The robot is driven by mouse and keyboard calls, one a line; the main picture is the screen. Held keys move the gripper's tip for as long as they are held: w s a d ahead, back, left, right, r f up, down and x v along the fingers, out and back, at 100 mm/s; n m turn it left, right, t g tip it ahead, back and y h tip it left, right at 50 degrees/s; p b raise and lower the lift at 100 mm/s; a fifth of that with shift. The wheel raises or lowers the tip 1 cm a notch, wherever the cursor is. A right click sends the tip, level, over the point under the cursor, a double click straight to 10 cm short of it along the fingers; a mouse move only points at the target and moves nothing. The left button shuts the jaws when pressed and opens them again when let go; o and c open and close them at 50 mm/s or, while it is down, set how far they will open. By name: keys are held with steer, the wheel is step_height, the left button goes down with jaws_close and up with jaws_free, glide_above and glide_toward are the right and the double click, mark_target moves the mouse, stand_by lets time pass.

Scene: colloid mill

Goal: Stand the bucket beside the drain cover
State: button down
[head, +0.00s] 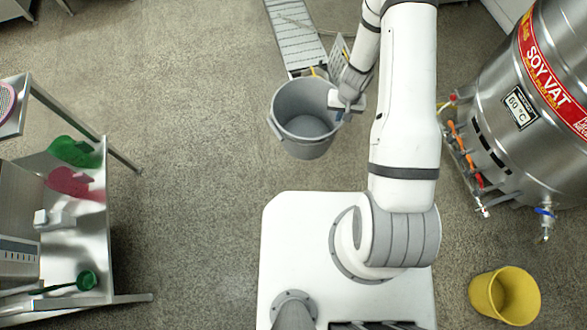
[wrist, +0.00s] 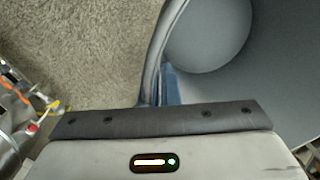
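A grey bucket (head: 303,118) is upright under my gripper in the head view, its open mouth facing up and its inside empty. My gripper (head: 347,103) is at the right side of its rim. In the wrist view, blue fingertips (wrist: 166,88) lie on the rim wall of the grey bucket (wrist: 225,60), closed on it. I cannot tell whether its base touches the floor. A long slatted metal strip, which looks like the drain cover (head: 294,35), runs down from the top edge, just beyond the bucket. Its near end is partly hidden by the bucket and arm.
A yellow bucket (head: 505,296) stands at lower right. A steel soy vat (head: 535,100) with valves stands on the right. A steel table (head: 90,235) with green and red tools is on the left. The floor (head: 200,150) left of the grey bucket is clear.

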steer(key=w+a+f+m+b, duration=0.1)
steer(key=f+b, duration=0.9)
steer(key=f, duration=0.5)
steer(key=w+a+f+m+b, duration=0.1)
steer(key=w+a+f+b, duration=0.1)
steer(key=f+b, duration=0.8)
steer(key=w+a+f+m+b, duration=0.1)
steer(key=a+f+b, duration=0.1)
steer(key=f+b, duration=0.9)
step_height(320, 180, down, 9)
steer(key=shift+w+a+f, duration=0.15)
steer(key=shift+w+f, duration=0.05)
steer(key=shift+w, duration=0.1)
steer(key=shift+f, duration=0.2)
steer(key=c, duration=1.7)
jaws_free()
steer(key=shift+r, duration=0.15)
